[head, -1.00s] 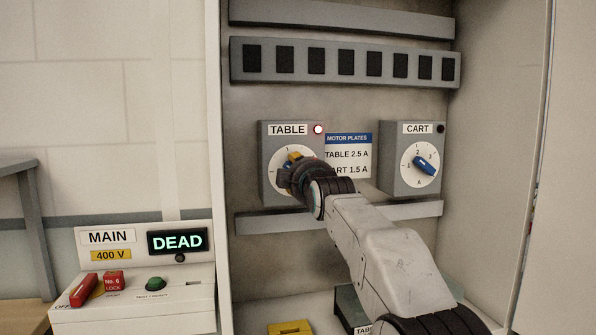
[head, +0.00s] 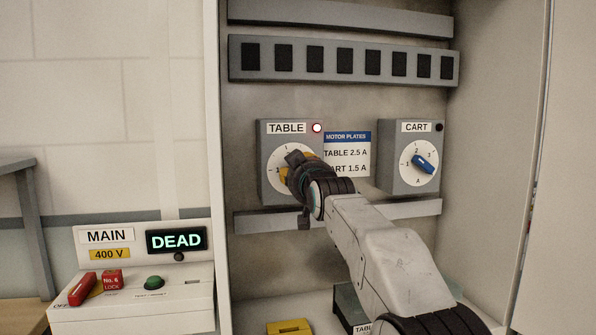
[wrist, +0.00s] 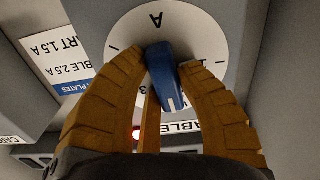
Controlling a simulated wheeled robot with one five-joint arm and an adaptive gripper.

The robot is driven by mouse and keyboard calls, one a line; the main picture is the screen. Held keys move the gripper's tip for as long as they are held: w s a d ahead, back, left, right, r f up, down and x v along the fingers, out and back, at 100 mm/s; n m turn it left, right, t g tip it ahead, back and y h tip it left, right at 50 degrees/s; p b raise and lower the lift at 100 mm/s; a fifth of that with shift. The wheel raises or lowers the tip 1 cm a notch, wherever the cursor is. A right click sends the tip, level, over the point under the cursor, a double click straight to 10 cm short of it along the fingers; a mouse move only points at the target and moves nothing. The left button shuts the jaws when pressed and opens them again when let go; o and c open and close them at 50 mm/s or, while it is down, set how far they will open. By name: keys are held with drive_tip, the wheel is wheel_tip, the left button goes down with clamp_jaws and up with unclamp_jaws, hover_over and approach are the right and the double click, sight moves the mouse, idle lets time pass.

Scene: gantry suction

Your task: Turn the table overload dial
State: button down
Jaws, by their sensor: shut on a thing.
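The TABLE unit (head: 266,190) is a grey box with a round white dial (head: 274,159) and a small lamp (head: 317,128), on the cabinet's back wall. In the wrist view, upside down, the white dial face (wrist: 124,35) carries a blue knob (wrist: 160,68) with a white mark at its lower end. The mark points down in that view, towards the TABLE label side; the numeral there is hidden. My gripper (wrist: 166,55) has its yellow-brown fingers shut on either side of the knob. In the head view my gripper (head: 290,170) covers the knob.
The CART unit (head: 388,185) with its blue knob (head: 424,164) stands close on the right, and the motor plates sign (head: 348,140) lies between, reading TABLE 2.5 A. A rail (head: 405,211) runs below. The main panel (head: 190,290) at lower left shows DEAD.

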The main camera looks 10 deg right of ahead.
drive_tip(key=shift+f+m, duration=0.2)
drive_tip(key=shift+m, duration=1.9)
drive_tip(key=shift+a, duration=0.1)
drive_tip(key=c, duration=1.1)
unclamp_jaws()
drive_tip(key=shift+w+a, duration=0.1)
drive_tip(key=shift+o, duration=1.3)
drive_tip(key=s, duration=1.2)
